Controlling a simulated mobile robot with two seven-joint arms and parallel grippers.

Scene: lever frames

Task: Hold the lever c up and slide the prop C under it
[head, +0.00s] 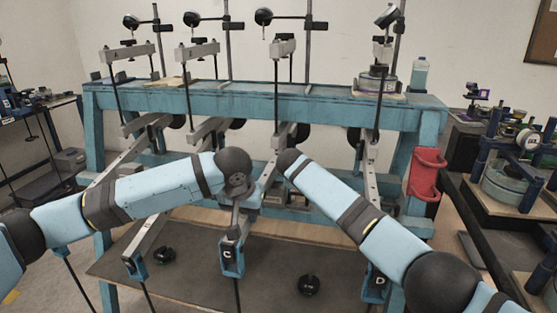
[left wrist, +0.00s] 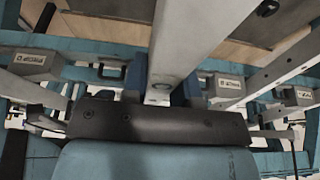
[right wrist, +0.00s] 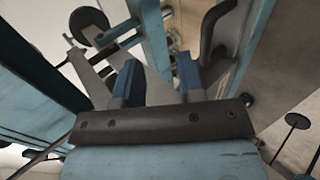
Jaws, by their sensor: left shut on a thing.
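Lever c is a long grey bar (head: 239,222) ending in a blue fork marked C (head: 231,262) in the head view. My left gripper (head: 243,195) is shut on this bar near its front end. In the left wrist view the bar (left wrist: 180,40) passes between its blue fingers. My right gripper is hidden behind its own arm in the head view, close to the lever row. In the right wrist view its blue fingers (right wrist: 157,85) stand apart, with grey parts beyond them. I cannot single out prop C with certainty.
The blue bench frame (head: 260,98) carries the upper levers and stands. Lever D's fork (head: 376,286) is at the right, another fork (head: 134,265) at the left. Labelled grey blocks with handles (left wrist: 228,85) show in the left wrist view. A red bin (head: 427,172) hangs at the right.

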